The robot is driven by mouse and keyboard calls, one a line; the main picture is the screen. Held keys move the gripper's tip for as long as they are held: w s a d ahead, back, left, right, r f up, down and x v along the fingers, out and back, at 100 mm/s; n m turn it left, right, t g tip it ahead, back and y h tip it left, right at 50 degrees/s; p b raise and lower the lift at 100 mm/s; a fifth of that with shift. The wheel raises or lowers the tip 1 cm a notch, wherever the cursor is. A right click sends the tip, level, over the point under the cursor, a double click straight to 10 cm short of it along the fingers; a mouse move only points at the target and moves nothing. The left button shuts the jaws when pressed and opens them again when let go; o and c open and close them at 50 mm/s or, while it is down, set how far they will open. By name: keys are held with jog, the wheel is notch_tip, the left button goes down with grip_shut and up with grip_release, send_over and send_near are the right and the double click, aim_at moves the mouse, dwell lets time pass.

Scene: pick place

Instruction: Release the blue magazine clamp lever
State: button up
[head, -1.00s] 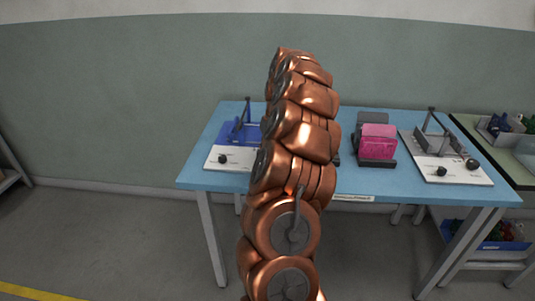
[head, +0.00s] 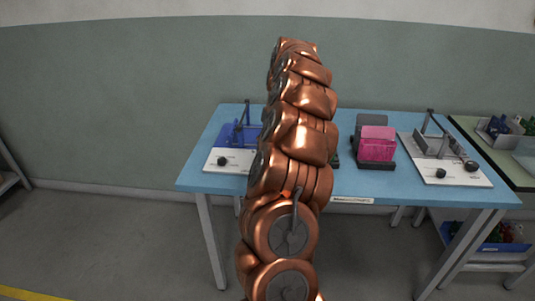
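A blue magazine (head: 226,135) stands on a white base plate (head: 216,160) at the left of the blue table. A dark upright post or lever (head: 247,112) rises beside it, and a black knob (head: 223,160) sits at the front of the plate. Whether the clamp lever is open or closed is too small to tell. My copper arm covers the right side of this fixture. My gripper is not visible; it is hidden behind or beyond my arm.
The blue table (head: 350,187) also holds a pink block in a dark holder (head: 377,145) and a grey fixture on a white plate (head: 440,165). A green-topped bench (head: 475,130) with bins stands at the right. Open floor lies to the left.

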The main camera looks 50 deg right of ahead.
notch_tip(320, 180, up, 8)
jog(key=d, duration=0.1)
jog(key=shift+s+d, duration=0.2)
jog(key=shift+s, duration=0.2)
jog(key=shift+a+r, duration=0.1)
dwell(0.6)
